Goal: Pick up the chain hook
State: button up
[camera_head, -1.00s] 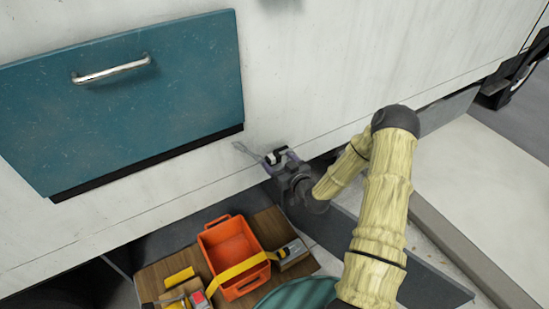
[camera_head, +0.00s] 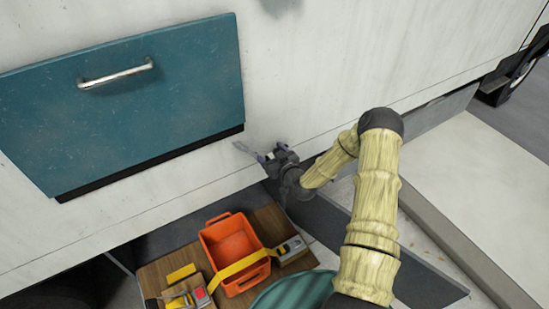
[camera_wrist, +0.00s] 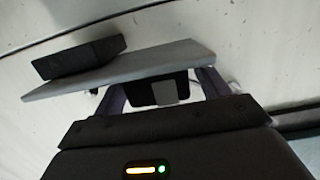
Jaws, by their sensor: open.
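I cannot make out a clear chain hook in either view. My gripper (camera_head: 270,153) is at the white truck side, right of and below the blue panel, with its fingers towards the wall. The wrist view shows its two purple-grey fingers (camera_wrist: 162,84) spread apart. A flat grey bar (camera_wrist: 120,68) with a black block (camera_wrist: 80,58) on it lies across the view at the fingertips. A small dark piece (camera_wrist: 155,90) with a grey square shows between the fingers. I cannot tell whether any of these is the hook, or whether the fingers touch them.
The blue panel (camera_head: 60,110) with a metal handle (camera_head: 115,74) is on the truck wall (camera_head: 330,60). Below, a brown board (camera_head: 150,271) carries an orange bin (camera_head: 231,239), yellow strap and ratchet parts (camera_head: 290,250). A dark fixture (camera_head: 276,4) is at the top.

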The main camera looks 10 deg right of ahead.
jog(key=shift+w, duration=0.1)
jog(key=c, duration=0.6)
jog(key=shift+d, duration=0.1)
jog(key=c, duration=0.5)
jog(key=shift+a, duration=0.2)
jog(key=shift+d+r+b, duration=0.1)
jog(key=shift+r+b, duration=0.3)
jog(key=shift+r, duration=0.4)
jog(key=shift+r+b, duration=0.4)
jog(key=shift+r, duration=0.5)
jog(key=f+b+v, duration=0.1)
jog(key=v, duration=0.5)
jog(key=b+v, duration=0.1)
jog(key=v, duration=0.5)
jog(key=f+b+v, duration=0.1)
jog(key=v, duration=0.5)
jog(key=shift+s+f, duration=0.25)
jog(key=shift+f, duration=0.05)
